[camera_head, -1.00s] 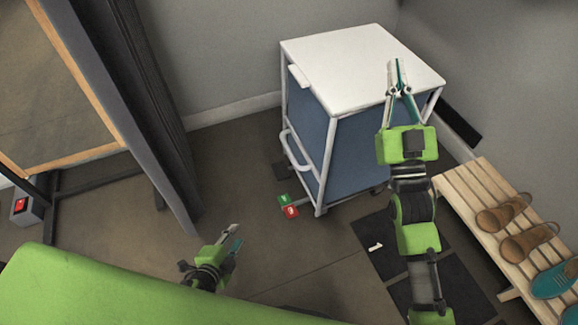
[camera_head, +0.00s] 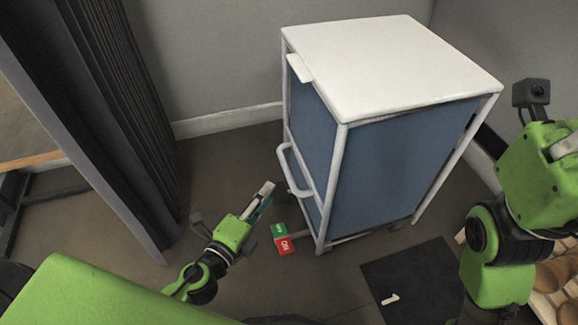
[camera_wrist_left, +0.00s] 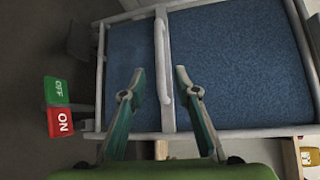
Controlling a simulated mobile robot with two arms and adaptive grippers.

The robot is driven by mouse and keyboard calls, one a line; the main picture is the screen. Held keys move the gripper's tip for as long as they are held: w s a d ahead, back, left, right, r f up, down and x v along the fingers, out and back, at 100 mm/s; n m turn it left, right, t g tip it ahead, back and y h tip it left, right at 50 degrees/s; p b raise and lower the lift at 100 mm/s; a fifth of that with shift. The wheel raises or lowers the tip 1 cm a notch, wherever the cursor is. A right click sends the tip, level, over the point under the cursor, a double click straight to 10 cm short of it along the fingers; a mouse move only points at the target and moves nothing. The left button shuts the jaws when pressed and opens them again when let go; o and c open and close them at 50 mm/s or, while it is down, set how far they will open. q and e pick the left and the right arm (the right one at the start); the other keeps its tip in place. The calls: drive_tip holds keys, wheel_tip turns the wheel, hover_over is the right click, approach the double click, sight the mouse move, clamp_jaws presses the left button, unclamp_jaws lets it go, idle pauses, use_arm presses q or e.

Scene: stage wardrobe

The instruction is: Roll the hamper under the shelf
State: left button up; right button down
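The hamper (camera_head: 405,165) has a white frame, blue fabric sides and a white lid, and stands upright near the wall corner. A white handle (camera_head: 292,172) sticks out of its left side. My left gripper (camera_head: 265,194) is beside that side, low down, pointing at the handle. In the left wrist view my left gripper (camera_wrist_left: 159,70) is open, with the handle bar (camera_wrist_left: 163,62) lined up between its fingers; I cannot tell if they touch it. A red and green ON/OFF pedal (camera_head: 281,240) sits at the hamper's foot.
A dark mat (camera_head: 412,278) with a white mark lies in front of the hamper. A wooden slatted rack (camera_head: 546,303) with shoes is at the lower right, partly behind my right arm. A dark curtain (camera_head: 120,110) hangs at left. Bare floor lies between curtain and hamper.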

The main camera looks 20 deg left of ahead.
sight(286, 168)
use_arm(q)
drive_tip(key=x, duration=1.2)
drive_tip(key=shift+f+b, duration=0.1)
drive_tip(key=shift+b, duration=0.3)
clamp_jaws()
